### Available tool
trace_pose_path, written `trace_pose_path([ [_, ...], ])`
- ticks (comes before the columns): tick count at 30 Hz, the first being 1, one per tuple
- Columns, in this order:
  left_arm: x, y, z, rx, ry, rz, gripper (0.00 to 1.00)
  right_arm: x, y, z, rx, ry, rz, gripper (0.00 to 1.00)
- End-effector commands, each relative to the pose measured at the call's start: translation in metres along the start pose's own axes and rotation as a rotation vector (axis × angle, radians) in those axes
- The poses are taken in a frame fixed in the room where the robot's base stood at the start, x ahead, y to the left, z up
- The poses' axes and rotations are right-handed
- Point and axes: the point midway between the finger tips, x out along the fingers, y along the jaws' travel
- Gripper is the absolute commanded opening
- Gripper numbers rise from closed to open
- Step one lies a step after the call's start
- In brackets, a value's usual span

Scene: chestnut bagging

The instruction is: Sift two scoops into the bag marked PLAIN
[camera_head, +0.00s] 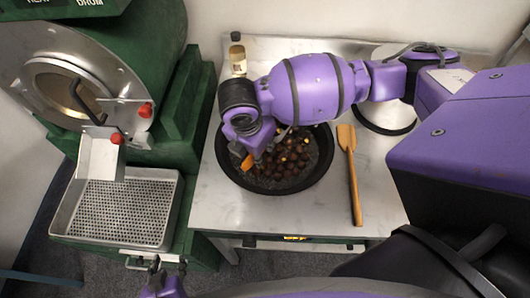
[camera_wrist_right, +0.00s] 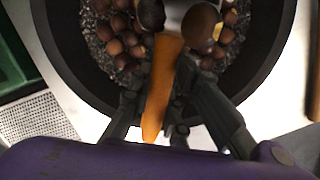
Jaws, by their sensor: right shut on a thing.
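My right gripper (camera_head: 260,150) is over the black pan (camera_head: 325,181) and is shut on an orange handle (camera_head: 247,162). In the right wrist view the handle (camera_wrist_right: 161,85) lies between the dark fingers of the right gripper (camera_wrist_right: 168,105). Its far end runs in among the chestnuts (camera_wrist_right: 121,41), where a pale metallic part (camera_wrist_right: 180,12) shows; most of the scoop's head is hidden. Brown chestnuts (camera_head: 289,158) lie on dark grit in the pan. My left gripper (camera_head: 156,270) is at the bottom left, partly cut off; its jaw state is unclear. No bag marked PLAIN is in view.
A green drum machine (camera_head: 150,35) stands at left, with a perforated metal tray (camera_head: 168,212) below its chute. A wooden spatula (camera_head: 354,180) lies right of the pan on the metal table (camera_head: 290,215). A small bottle (camera_head: 238,58) stands behind the pan.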

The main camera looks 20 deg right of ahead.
Motion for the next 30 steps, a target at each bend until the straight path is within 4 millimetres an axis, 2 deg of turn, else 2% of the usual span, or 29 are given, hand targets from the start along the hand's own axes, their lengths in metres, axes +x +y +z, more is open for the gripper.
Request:
trace_pose_path([
  [11, 0.0, -0.001, -0.003, -0.004, 0.006, -0.003, 0.4, -0.001, 0.001, 0.0, -0.001, -0.002, 0.002, 0.0],
  [18, 0.001, -0.001, -0.004, -0.005, 0.007, -0.004, 0.4, -0.003, 0.001, -0.01, -0.003, -0.067, 0.002, 0.0],
  [30, 0.001, -0.001, -0.003, -0.005, 0.007, -0.004, 0.4, -0.003, 0.003, -0.009, 0.0, -0.07, 0.002, 0.0],
])
